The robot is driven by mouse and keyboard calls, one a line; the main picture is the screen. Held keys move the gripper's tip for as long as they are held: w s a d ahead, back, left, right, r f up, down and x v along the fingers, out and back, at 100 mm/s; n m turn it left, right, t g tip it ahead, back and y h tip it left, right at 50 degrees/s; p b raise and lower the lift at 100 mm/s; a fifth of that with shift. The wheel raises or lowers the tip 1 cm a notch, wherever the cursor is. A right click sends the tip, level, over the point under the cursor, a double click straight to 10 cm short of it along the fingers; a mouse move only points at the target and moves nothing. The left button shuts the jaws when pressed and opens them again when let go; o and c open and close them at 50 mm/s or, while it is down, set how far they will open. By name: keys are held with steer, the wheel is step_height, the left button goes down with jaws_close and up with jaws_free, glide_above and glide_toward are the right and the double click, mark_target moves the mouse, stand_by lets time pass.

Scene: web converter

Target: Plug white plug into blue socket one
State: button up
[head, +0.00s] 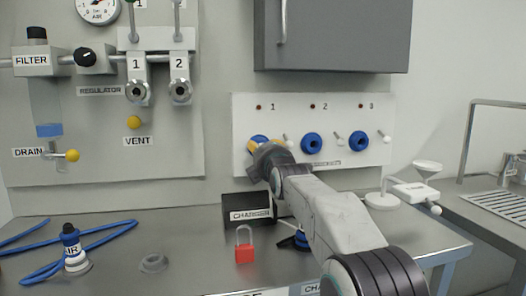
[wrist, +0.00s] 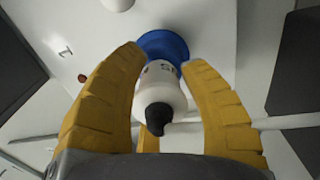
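The white plug (wrist: 160,96) has dark lettering and a black tail end pointing at the wrist camera. Its far end meets blue socket one (wrist: 165,47), in line with it; how deep it sits is hidden. My gripper (wrist: 166,62) has its yellow fingers on either side of the plug, with a narrow gap showing on each side, so it looks open around it. In the head view, my gripper (head: 254,146) is at the white panel under the number 1. It hides most of blue socket one (head: 259,138) and the plug there.
Blue sockets two (head: 312,143) and three (head: 359,141) are on the same panel, with small levers beside them. A dark cabinet (head: 335,35) hangs above. On the bench are a black charger box (head: 247,212), a red padlock (head: 244,254) and an AIR plug with blue hose (head: 71,245).

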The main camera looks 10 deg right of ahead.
steer(key=o, duration=0.3)
steer(key=shift+s, duration=0.1)
steer(key=s, duration=1.1)
steer(key=shift+s, duration=0.4)
steer(key=shift+s, duration=0.1)
steer(key=s+f+m+g+p, duration=0.2)
steer(key=s+m+g+p, duration=0.5)
steer(key=s+p, duration=0.6)
steer(key=s+f+m+g+p, duration=0.3)
steer(key=s+m+g+p, duration=0.4)
steer(key=s, duration=1.5)
steer(key=shift+s+m+g+p, duration=0.4)
steer(key=shift+m+p, duration=1.6)
steer(key=shift+p, duration=1.2)
steer(key=shift+o, duration=0.2)
steer(key=shift+r, duration=0.1)
